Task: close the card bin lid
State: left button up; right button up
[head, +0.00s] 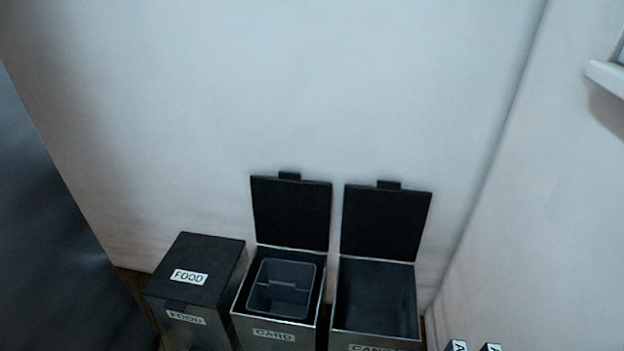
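The card bin (274,336) stands in the lower middle, labelled CARD on its front. Its black lid (291,212) is open and stands upright at the back, near the wall. A grey inner container (284,287) shows inside the bin's opening, and it looks empty. The lower part of the bin is cut off by the bottom edge of the picture.
The food bin (196,270) stands to the left with its lid shut. Another bin (377,298) stands close on the right, its lid (386,222) also open upright. A dark panel (50,230) is at far left. Walls enclose the back and right.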

aim_at(290, 211)
jog(key=i+j+u, duration=0.2)
jog(key=i+j, duration=0.4)
jog(key=i+u, duration=0.15)
jog(key=i, duration=0.35)
